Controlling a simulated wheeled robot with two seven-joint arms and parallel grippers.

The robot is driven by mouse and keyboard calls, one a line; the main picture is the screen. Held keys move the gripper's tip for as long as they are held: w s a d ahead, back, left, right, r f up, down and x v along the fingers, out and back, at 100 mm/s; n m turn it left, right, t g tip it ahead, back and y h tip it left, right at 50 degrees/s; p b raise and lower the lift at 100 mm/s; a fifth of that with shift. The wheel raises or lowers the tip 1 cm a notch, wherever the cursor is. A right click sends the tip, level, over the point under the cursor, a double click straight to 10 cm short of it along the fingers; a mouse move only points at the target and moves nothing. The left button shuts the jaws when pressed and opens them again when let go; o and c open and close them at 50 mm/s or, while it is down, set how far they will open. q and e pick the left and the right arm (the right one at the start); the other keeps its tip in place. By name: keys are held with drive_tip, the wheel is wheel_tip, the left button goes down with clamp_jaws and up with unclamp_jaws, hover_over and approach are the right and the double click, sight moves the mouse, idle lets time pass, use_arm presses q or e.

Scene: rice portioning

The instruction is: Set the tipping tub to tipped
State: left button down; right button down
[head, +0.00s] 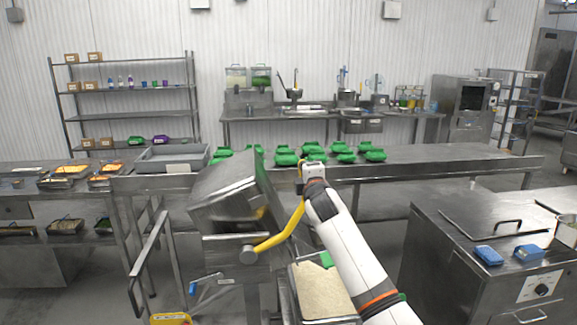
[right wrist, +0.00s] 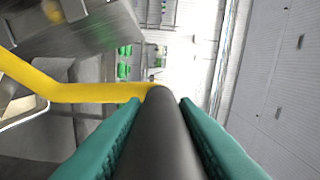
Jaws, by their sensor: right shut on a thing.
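The tipping tub (head: 225,190) is a steel tub on a stand left of centre in the head view, and it sits tilted. A yellow lever (head: 283,236) runs from its pivot up to my right gripper (head: 306,178). In the right wrist view the teal fingers of my right gripper (right wrist: 160,105) are shut on the black grip (right wrist: 158,135) of the yellow lever (right wrist: 95,93). The tub's steel wall (right wrist: 85,30) shows at the upper left there. The inside of the tub is hidden. My left gripper is not in view.
A steel bin of rice (head: 322,292) stands below, beside the tub's stand. Several green containers (head: 313,152) stand on the long steel counter (head: 440,163) behind. A steel cabinet (head: 470,250) with blue items is at the right. A metal rail (head: 150,255) is at the left.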

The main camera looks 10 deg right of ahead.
drive_tip(key=d+f+m, duration=0.2)
drive_tip(key=d+f, duration=0.2)
drive_tip(key=d, duration=0.2)
drive_tip(key=shift+f, duration=0.15)
drive_tip(key=c, duration=1.5)
unclamp_jaws()
drive_tip(key=o, duration=0.4)
drive_tip(key=shift+d, duration=0.15)
drive_tip(key=shift+c, duration=0.2)
drive_tip(key=shift+s, duration=0.1)
